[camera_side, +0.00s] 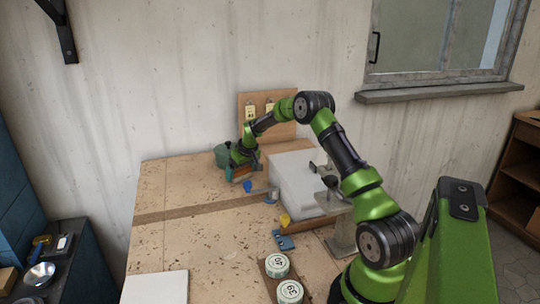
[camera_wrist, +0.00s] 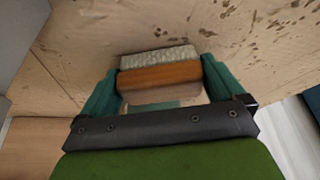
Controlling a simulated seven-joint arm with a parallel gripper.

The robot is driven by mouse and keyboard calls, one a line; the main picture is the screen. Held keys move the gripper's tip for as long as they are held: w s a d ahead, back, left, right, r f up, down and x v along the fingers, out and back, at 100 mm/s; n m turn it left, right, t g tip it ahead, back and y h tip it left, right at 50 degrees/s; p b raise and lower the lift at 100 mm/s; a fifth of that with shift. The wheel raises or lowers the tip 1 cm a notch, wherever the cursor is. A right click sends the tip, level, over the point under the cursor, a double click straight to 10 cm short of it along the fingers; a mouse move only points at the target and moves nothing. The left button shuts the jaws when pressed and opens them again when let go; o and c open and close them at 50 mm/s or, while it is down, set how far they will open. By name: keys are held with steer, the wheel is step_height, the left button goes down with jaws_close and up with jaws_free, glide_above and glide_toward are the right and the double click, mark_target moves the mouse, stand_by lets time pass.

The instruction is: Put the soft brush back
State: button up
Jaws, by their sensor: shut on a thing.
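The soft brush (camera_wrist: 160,77) has an orange-brown wooden body with a pale grey, textured bristle side, and lies crosswise between my fingers in the wrist view. My gripper (camera_wrist: 159,67) is shut on it, with a green finger at each end. In the side view my gripper (camera_side: 240,167) is low at the back left of the bench, beside a green pot-like thing (camera_side: 222,156). A small orange patch of the brush (camera_side: 242,172) shows there. I cannot tell whether the brush touches the bench. No holder for it can be made out clearly.
A large white block (camera_side: 292,178) stands right of my gripper. A tool with a blue end (camera_side: 249,186) lies just in front. A blue piece (camera_side: 285,242), a yellow-topped item (camera_side: 285,219) and two round tins (camera_side: 277,265) sit nearer. The left bench surface (camera_side: 175,185) is clear.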

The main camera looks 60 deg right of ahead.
steer(key=shift+f, duration=0.1)
steer(key=o, duration=0.5)
steer(key=shift+o, duration=0.2)
